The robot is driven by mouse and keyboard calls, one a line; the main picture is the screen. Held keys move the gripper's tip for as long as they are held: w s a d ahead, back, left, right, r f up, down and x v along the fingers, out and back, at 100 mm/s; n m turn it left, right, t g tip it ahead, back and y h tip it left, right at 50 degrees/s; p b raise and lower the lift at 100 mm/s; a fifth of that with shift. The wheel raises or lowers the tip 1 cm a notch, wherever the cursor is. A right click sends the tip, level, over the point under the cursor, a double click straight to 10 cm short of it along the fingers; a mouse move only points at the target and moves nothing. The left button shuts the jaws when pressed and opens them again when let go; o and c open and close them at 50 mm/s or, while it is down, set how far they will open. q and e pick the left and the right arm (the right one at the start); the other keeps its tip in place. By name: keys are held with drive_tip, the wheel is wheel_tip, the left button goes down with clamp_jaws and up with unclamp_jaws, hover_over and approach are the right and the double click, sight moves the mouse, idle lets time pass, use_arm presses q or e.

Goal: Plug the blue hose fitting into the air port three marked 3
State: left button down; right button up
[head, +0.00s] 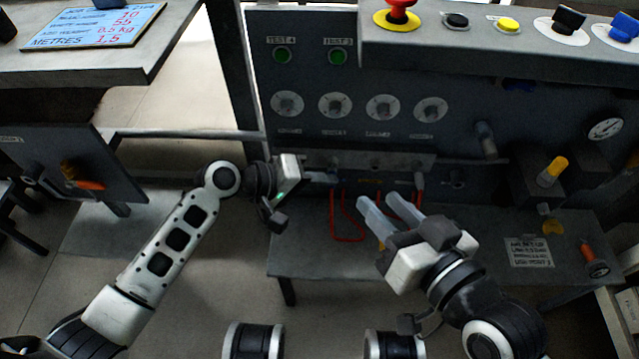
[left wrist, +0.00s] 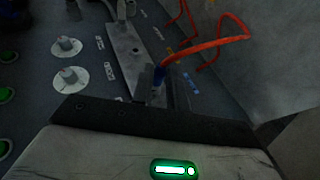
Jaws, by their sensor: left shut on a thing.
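The blue hose fitting (left wrist: 158,76) shows between the fingers of my left gripper (left wrist: 165,92) in the left wrist view, with a red hose (left wrist: 205,48) running from it. In the head view my left gripper (head: 318,177) is at the left end of the metal port strip (head: 375,160), which also shows in the left wrist view (left wrist: 126,55). The fitting is close to the panel; I cannot tell whether it sits in a port. The port numbers are too small to read. My right gripper (head: 377,202) is open and empty, in front of the strip's right part.
Red hoses (head: 334,222) hang below the strip over a grey shelf (head: 325,258). Dials (head: 336,106) and green buttons (head: 338,57) are above. A yellow-handled part (head: 552,172) and an orange-topped part (head: 590,252) stand at the right.

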use_arm(q)
drive_tip(key=shift+w, duration=0.35)
use_arm(e)
drive_tip(key=shift+f, duration=0.1)
use_arm(q)
drive_tip(key=c, duration=1.3)
unclamp_jaws()
drive_tip(key=p+v, duration=0.4)
drive_tip(key=v, duration=1.2)
use_arm(e)
drive_tip(key=f, duration=0.1)
drive_tip(key=d+f+g+h, duration=0.1)
drive_tip(key=f, duration=0.1)
drive_tip(key=shift+d+n+g+h, duration=0.25)
drive_tip(key=shift+n+g+h, duration=0.15)
